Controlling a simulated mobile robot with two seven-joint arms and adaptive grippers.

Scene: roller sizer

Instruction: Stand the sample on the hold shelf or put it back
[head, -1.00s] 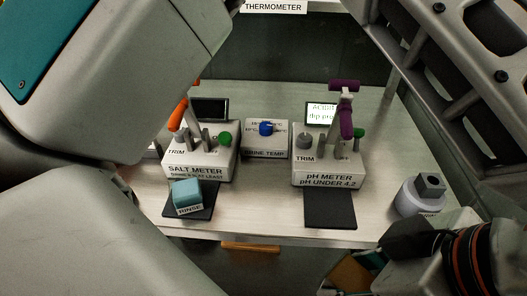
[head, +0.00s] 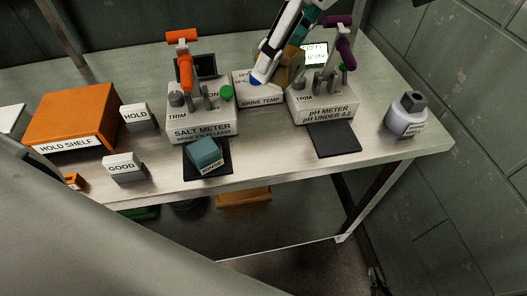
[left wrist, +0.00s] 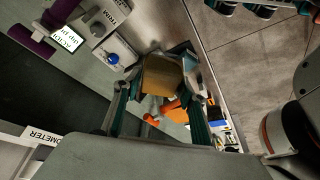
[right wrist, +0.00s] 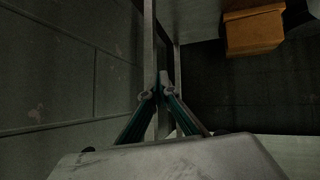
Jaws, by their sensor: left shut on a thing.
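The sample looks like a tan-amber block or jar (left wrist: 162,76). In the left wrist view it sits between the fingers of my left gripper (left wrist: 160,82), which is shut on it. In the head view my left gripper (head: 285,50) is above the back of the bench between the two meters, and the sample (head: 294,64) is partly hidden behind a finger. The orange hold shelf (head: 80,108) is at the bench's left, well apart from the sample.
Salt meter (head: 200,128) and pH meter (head: 322,108) stand beside the left gripper. A grey round pot (head: 407,117) stands at right.

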